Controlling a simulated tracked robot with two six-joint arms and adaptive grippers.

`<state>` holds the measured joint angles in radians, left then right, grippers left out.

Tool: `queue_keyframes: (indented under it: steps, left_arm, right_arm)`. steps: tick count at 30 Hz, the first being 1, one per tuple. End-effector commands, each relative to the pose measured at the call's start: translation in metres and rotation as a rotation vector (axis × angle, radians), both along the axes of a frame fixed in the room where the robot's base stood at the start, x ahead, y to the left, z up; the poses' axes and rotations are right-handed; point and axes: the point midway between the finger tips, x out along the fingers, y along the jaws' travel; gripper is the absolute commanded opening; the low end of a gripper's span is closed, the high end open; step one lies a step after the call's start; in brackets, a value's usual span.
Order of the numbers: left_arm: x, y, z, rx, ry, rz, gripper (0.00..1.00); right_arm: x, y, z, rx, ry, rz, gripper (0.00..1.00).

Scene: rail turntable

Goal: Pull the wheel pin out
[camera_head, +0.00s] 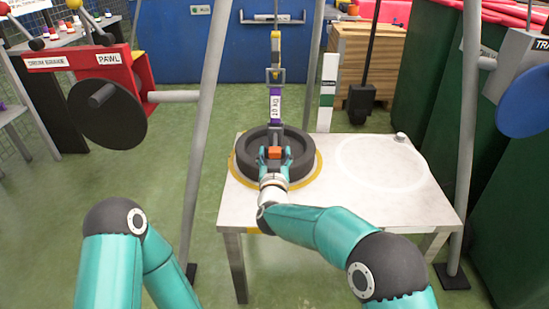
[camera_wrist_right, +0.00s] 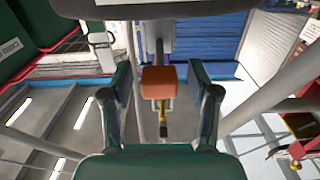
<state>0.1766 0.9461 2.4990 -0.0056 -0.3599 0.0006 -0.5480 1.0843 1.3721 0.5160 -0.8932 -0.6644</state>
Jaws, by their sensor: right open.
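A thick dark wheel (camera_head: 248,143) lies flat on the left part of a white table (camera_head: 365,207), inside a yellow ring. An orange block (camera_head: 275,153), which looks like the pin's grip, stands at the wheel's middle. My right gripper (camera_head: 275,157) is open, with its fingers on either side of this block. In the right wrist view the orange block (camera_wrist_right: 160,82) sits between the two spread fingers, with a gap on each side. The pin's lower part is hidden. My left arm shows at lower left, but its gripper is out of view.
A hoist line with a yellow hook block (camera_head: 275,52) and a purple tag (camera_head: 275,105) hangs above the wheel. Grey frame legs (camera_head: 207,130) stand on both sides. A white circle (camera_head: 380,162) on the table's right is empty. A red PAWL box (camera_head: 110,68) stands at left.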

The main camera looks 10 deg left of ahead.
Motion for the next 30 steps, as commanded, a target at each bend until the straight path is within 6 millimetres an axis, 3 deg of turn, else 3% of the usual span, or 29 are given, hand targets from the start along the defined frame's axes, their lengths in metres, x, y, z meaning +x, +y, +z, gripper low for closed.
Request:
queue_keyframes:
  steps: [8,21,30]
  left_arm:
    - [0.000,0.000,0.000,0.000,0.000,0.000,0.40]
    - [0.000,0.000,0.000,0.000,0.000,0.000,0.40]
    - [0.000,0.000,0.000,0.000,0.000,0.000,0.40]
  right_arm:
    - [-0.018,-0.003,0.001,-0.001,0.000,0.001,0.60]
    - [-0.094,-0.015,0.000,-0.001,0.001,0.001,0.60]
    - [-0.118,-0.020,-0.001,0.000,0.001,-0.001,0.60]
